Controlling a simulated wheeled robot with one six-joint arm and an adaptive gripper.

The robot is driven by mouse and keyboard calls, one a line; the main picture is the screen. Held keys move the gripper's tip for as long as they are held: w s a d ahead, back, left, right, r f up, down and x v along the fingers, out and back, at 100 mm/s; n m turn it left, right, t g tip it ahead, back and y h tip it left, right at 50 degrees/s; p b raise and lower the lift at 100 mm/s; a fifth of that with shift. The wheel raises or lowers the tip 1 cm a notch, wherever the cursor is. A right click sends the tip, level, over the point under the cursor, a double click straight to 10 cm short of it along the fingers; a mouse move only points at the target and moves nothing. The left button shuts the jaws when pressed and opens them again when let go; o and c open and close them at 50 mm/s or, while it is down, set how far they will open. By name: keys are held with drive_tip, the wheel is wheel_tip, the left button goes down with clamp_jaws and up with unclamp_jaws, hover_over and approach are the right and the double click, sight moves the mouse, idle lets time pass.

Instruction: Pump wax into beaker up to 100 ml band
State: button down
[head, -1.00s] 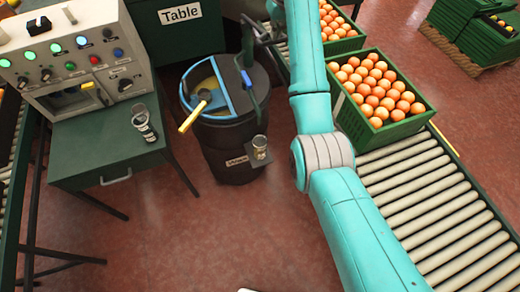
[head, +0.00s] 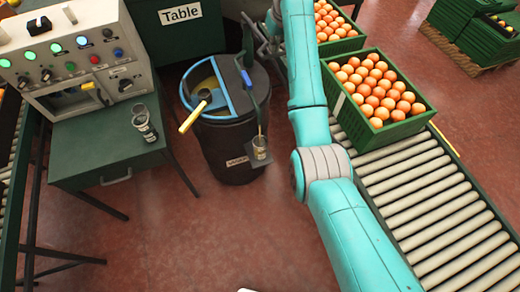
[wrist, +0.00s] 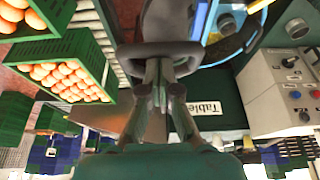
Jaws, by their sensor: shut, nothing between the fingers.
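A dark drum (head: 222,150) with a blue rim stands at centre left in the head view. A pump with a blue lever (head: 248,92) is mounted on its right side. The small beaker (head: 259,143) stands upright on a little shelf at the drum's front right. A thin yellowish line shows just above it, like a stream. The wax level and the 100 ml band are too small to read. My gripper (wrist: 165,72) is shut and empty beside a dark curved part (wrist: 160,50) in the wrist view; whether they touch is unclear. In the head view it is near the pump's top, largely hidden.
A yellow-handled ladle (head: 192,117) rests on the drum. A grey cup (head: 143,122) stands on the green table (head: 100,155) beside the control panel (head: 75,50). The floor in front is clear.

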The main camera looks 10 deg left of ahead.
wheel_tip(320, 180, down, 12)
wheel_tip(320, 180, up, 16)
drive_tip(key=shift+d+f, duration=0.15)
drive_tip(key=shift+f, duration=0.05)
drive_tip(key=shift+r, duration=0.35)
idle(0.4)
idle(0.3)
wheel_tip(320, 180, down, 16)
wheel_tip(320, 180, up, 15)
drive_tip(key=shift+r, duration=0.25)
idle(1.0)
idle(0.5)
